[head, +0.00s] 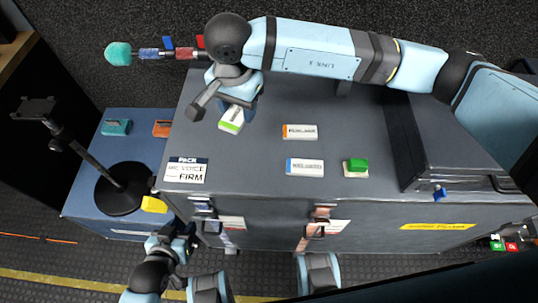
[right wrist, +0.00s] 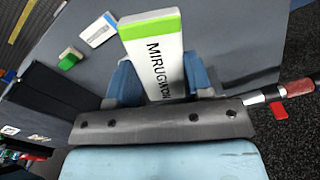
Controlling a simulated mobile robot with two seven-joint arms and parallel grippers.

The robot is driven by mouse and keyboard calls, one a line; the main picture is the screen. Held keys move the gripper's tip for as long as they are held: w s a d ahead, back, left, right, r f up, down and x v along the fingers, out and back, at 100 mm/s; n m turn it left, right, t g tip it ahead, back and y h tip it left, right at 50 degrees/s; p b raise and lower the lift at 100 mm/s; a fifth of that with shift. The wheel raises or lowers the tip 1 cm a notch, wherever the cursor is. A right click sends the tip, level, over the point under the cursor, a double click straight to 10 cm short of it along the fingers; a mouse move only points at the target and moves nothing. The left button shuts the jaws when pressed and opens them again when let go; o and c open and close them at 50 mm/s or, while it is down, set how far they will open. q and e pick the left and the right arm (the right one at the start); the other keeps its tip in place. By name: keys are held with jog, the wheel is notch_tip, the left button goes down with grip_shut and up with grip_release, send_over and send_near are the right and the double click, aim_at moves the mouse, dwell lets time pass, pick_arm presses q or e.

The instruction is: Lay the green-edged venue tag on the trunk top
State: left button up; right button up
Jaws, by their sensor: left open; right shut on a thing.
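The green-edged venue tag (head: 231,120) is a white block with a green edge, lettered "MIRUGWON" in the right wrist view (right wrist: 158,55). My right gripper (head: 236,103) is shut on it, over the left back part of the grey trunk top (head: 260,95). I cannot tell whether the tag touches the top. The gripper hides part of the tag in the head view. My left gripper (head: 178,240) is open and empty, low in front of the trunk's left front corner.
On the trunk top are an orange-edged tag (head: 299,131), a blue-edged tag (head: 304,167), a green block (head: 356,165) and a printed card (head: 186,171). A dark case (head: 455,150) stands at right. A black stand (head: 122,188) is on the blue case (head: 85,200) at left.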

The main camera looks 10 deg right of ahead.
jog(key=shift+a+f, duration=0.15)
jog(key=shift+f, duration=0.3)
send_over(245, 161)
notch_tip(245, 161, down, 14)
jog(key=shift+r, duration=0.2)
pick_arm(q)
jog(key=shift+w+r, duration=0.1)
pick_arm(e)
jog(key=shift+f, duration=2.7)
jog(key=shift+f, duration=0.2)
jog(key=o, duration=0.9)
jog(key=shift+r, duration=0.1)
pick_arm(q)
jog(key=shift+a, duration=0.25)
